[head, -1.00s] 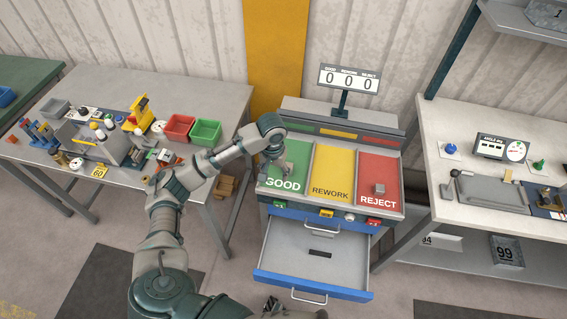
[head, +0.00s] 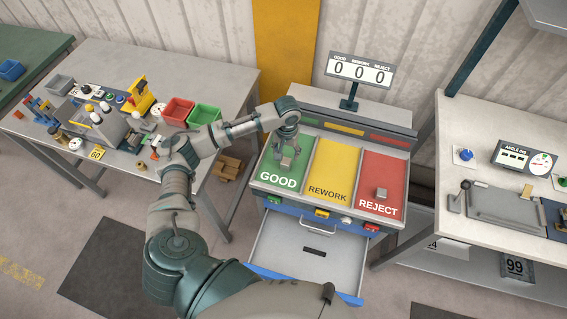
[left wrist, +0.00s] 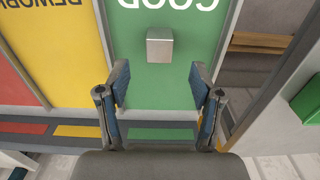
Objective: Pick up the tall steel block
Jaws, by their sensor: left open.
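A small grey steel block (head: 286,163) stands on the green GOOD panel (head: 269,180). It also shows in the left wrist view (left wrist: 160,45), just beyond the fingertips and roughly centred between them. My left gripper (head: 287,151) is above the GOOD panel near this block. In the left wrist view its fingers (left wrist: 159,82) are apart with nothing between them. A second grey block (head: 382,193) sits on the red REJECT panel (head: 381,170). I cannot tell surely which block is taller. My right gripper is not in view.
The yellow REWORK panel (head: 335,170) lies between the green and red ones. A grey drawer (head: 290,245) stands open below. A counter sign (head: 360,70) rises behind. A cluttered bench (head: 215,85) is at left, another table (head: 455,130) at right.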

